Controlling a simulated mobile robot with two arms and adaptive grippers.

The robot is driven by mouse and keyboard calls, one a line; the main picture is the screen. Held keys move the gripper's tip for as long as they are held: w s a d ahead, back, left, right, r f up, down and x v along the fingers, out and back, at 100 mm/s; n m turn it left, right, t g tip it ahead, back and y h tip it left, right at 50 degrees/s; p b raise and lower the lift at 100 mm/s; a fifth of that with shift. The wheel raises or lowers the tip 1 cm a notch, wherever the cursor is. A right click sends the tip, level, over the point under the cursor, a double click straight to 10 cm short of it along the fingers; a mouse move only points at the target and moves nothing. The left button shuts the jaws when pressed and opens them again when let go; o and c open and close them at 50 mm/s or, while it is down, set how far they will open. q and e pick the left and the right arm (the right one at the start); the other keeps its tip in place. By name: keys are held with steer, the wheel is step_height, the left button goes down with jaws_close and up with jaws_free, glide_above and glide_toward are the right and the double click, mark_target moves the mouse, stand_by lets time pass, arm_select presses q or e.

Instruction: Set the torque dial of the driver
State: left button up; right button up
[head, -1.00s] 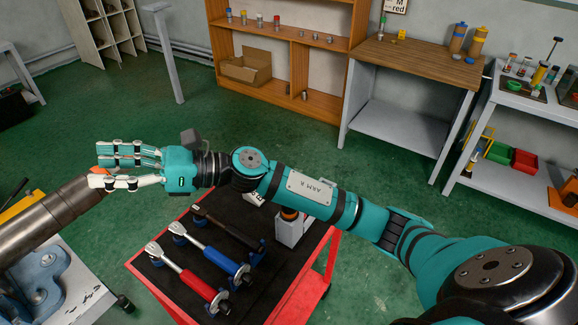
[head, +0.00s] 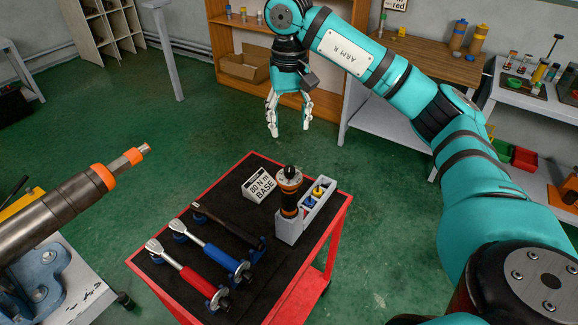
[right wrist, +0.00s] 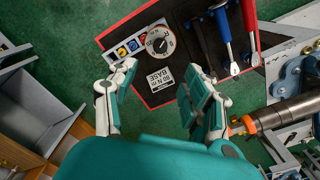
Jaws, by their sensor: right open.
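The driver (head: 289,198), black with an orange band, stands upright in a grey holder (head: 292,230) on the red cart. Its round torque dial (right wrist: 161,40) faces up in the right wrist view, with markings too small to read. A white sign (head: 262,185) beside it reads "80 N m BASE". My right gripper (head: 289,127) points down, open and empty, above and behind the driver in the head view. In the right wrist view the sign and dial show between and beyond its spread fingers (right wrist: 160,82). My left gripper is out of view.
Red (head: 195,285), blue (head: 212,252) and black (head: 228,228) wrenches lie on the cart's black mat (head: 262,290). A thick pipe (head: 60,215) with an orange-ringed square end juts in at left. A wooden bench (head: 425,55) stands behind.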

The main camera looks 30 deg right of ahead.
glide_above(289, 168)
step_height(289, 168, down, 8)
steer(key=shift+s+r, duration=0.15)
steer(key=shift+r, duration=0.05)
step_height(289, 168, down, 4)
steer(key=shift+r+p, duration=0.1)
steer(key=shift+p, duration=0.45)
steer(key=shift+f, duration=0.8)
steer(key=shift+c, duration=0.3)
jaws_close()
